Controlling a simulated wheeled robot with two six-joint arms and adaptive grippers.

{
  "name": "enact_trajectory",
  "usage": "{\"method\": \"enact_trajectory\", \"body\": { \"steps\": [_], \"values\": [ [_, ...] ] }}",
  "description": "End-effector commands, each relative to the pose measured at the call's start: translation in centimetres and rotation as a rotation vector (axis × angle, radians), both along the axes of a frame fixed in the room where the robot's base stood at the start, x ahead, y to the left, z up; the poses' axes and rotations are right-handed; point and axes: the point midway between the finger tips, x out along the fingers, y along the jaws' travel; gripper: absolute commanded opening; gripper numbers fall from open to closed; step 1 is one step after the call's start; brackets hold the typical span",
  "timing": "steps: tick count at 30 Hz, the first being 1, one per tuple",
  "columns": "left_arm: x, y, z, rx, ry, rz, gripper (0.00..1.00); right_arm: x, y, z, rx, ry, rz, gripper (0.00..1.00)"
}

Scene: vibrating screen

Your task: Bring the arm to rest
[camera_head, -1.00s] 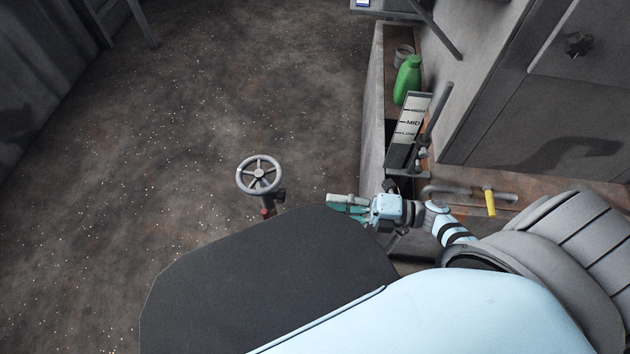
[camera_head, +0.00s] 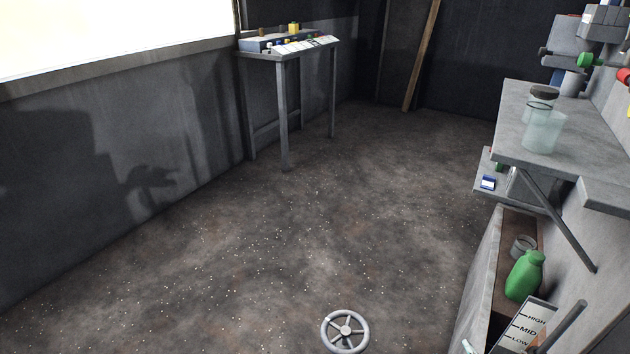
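A small pale tip (camera_head: 468,346) at the bottom edge, beside the trough, looks like part of my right gripper. The rest of that gripper and its arm is out of view, so its opening does not show. My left gripper is not in view. A dark shadow on the left wall has the outline of a body and a gripper-like end.
A grey handwheel (camera_head: 345,331) stands at bottom centre. A table (camera_head: 288,52) stands at the back. The middle floor is clear.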

Motion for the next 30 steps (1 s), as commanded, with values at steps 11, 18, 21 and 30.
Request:
{"method": "enact_trajectory", "body": {
  "steps": [11, 18, 21, 30],
  "values": [
    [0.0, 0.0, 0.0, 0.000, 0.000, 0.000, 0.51, -12.8, 3.5, -1.8, 0.445, 0.525, -0.408, 0.47],
    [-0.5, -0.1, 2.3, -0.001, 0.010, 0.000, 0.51, -17.6, 5.6, -2.0, 0.543, 0.741, -0.506, 0.47],
    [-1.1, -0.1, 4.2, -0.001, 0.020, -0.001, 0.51, -17.3, 5.2, -3.7, 0.539, 0.757, -0.518, 0.47],
    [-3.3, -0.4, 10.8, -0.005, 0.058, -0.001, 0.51, -19.7, 4.0, -9.1, 0.533, 0.817, -0.556, 0.47]
  ]
}}
